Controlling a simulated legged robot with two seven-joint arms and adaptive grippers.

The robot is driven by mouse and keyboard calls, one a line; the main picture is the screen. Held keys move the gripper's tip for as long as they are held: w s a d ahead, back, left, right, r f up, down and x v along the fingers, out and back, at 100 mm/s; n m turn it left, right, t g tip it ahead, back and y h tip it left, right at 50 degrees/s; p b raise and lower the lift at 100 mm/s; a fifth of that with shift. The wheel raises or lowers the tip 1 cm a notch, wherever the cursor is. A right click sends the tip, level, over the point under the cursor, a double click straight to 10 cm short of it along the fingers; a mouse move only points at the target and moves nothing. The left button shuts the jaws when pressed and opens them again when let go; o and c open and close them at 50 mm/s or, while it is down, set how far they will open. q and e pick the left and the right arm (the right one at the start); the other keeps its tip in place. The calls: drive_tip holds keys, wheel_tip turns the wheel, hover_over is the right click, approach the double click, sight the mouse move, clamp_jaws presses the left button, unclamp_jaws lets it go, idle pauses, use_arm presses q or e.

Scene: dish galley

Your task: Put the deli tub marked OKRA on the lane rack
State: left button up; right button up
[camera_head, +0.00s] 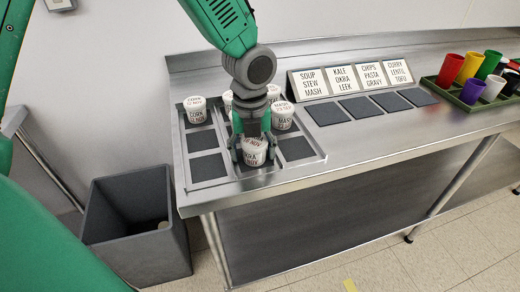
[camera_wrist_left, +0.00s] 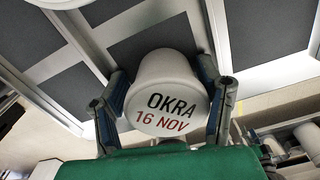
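The white deli tub marked OKRA (camera_wrist_left: 165,95) fills the middle of the wrist view, its lid reading OKRA 16 NOV. In the head view the tub (camera_head: 254,152) is at the front middle cell of a sunken steel tray (camera_head: 178,165) with dark pads. My left gripper (camera_head: 251,148) comes down from above, a finger on each side of the tub; in the wrist view its fingers (camera_wrist_left: 165,100) appear to press its sides. Whether the tub touches the pad is unclear. Label cards, one reading KALE OKRA LEEK (camera_head: 352,78), stand behind a row of empty dark pads (camera_head: 361,107).
Other white tubs (camera_head: 195,109) (camera_head: 282,115) stand in the tray's back part, close to my gripper. A grey bin (camera_head: 137,230) stands on the floor at left. A green tray (camera_head: 458,102) with several coloured cups is at right. The counter front between is clear.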

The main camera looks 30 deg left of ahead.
sight(254, 140)
use_arm(q)
drive_tip(key=shift+w+a+f, duration=0.1)
drive_tip(key=shift+a+f, duration=0.1)
drive_tip(key=shift+a, duration=0.3)
drive_tip(key=shift+d+r, duration=0.3)
drive_tip(key=shift+d, duration=0.6)
drive_tip(key=shift+a, duration=0.45)
drive_tip(key=shift+r, duration=0.2)
drive_tip(key=r+p, duration=0.2)
drive_tip(key=r, duration=0.9)
drive_tip(key=shift+d, duration=0.2)
drive_tip(key=shift+a+r, duration=0.15)
drive_tip(key=shift+r, duration=0.5)
use_arm(e)
drive_tip(key=shift+w+a+r, duration=0.1)
drive_tip(key=shift+a+r, duration=0.1)
drive_tip(key=shift+r, duration=0.9)
